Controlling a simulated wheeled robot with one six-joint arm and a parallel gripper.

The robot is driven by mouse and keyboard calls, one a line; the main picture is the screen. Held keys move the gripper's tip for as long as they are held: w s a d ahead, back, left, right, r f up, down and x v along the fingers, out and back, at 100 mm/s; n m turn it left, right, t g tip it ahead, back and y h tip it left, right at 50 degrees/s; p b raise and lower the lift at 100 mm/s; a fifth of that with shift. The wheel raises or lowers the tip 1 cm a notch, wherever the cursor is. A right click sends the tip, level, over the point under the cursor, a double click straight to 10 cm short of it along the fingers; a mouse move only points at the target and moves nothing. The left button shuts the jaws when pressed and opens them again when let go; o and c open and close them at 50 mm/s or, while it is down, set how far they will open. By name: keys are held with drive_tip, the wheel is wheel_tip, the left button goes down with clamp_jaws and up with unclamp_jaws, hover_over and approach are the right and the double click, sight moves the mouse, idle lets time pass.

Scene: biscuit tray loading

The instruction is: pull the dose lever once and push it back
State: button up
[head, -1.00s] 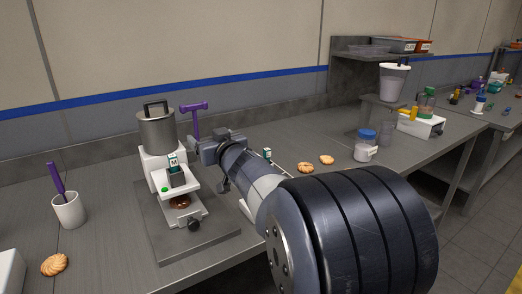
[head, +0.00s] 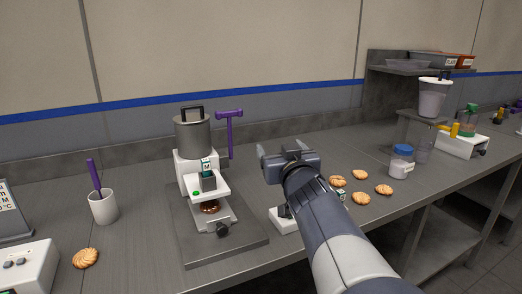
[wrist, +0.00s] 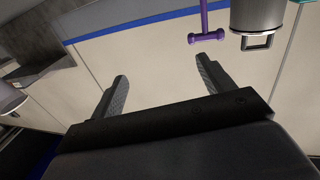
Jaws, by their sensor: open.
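The dosing machine (head: 190,162) stands on a grey base plate, with a metal hopper (head: 193,137) on top. Its purple dose lever (head: 230,135) stands upright at the hopper's right, with a T-shaped handle on top. In the wrist view the lever (wrist: 206,37) shows at the top, beyond the fingertips, next to the hopper (wrist: 257,16). My gripper (head: 281,151) is open and empty, to the right of the lever and a little lower in the head view, apart from it. Both fingers (wrist: 163,70) show spread in the wrist view. A biscuit (head: 210,207) lies under the machine's outlet.
A white cup (head: 103,207) with a purple-handled tool stands left of the machine, with a biscuit (head: 86,258) near it. Several biscuits lie right of my gripper. A blue-lidded jar (head: 401,161) stands farther right. The wall is behind.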

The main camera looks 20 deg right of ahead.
drive_tip(key=shift+d+r+m+g+h+b, duration=0.1)
drive_tip(key=shift+d+m+g+h+b, duration=0.5)
drive_tip(key=shift+d, duration=0.35)
drive_tip(key=shift+d+r+m+g+h+b, duration=0.1)
drive_tip(key=shift+d+m+g+h+b, duration=0.25)
drive_tip(key=shift+d+h+b, duration=0.45)
drive_tip(key=shift+d, duration=0.15)
drive_tip(key=shift+p, duration=0.5)
drive_tip(key=a+f+n+t+y+p, duration=0.2)
drive_tip(key=a+n+y+p, duration=0.25)
drive_tip(key=a+y, duration=0.3)
drive_tip(key=shift+w+a+f+b, duration=0.1)
drive_tip(key=shift+w+a+b, duration=0.15)
drive_tip(key=shift+w, duration=0.6)
drive_tip(key=shift+w+a+b, duration=0.2)
drive_tip(key=shift+w+a, duration=0.05)
drive_tip(key=shift+w, duration=0.6)
drive_tip(key=shift+w+a+f+b, duration=0.1)
drive_tip(key=shift+w+a+b, duration=0.15)
drive_tip(key=shift+w, duration=0.6)
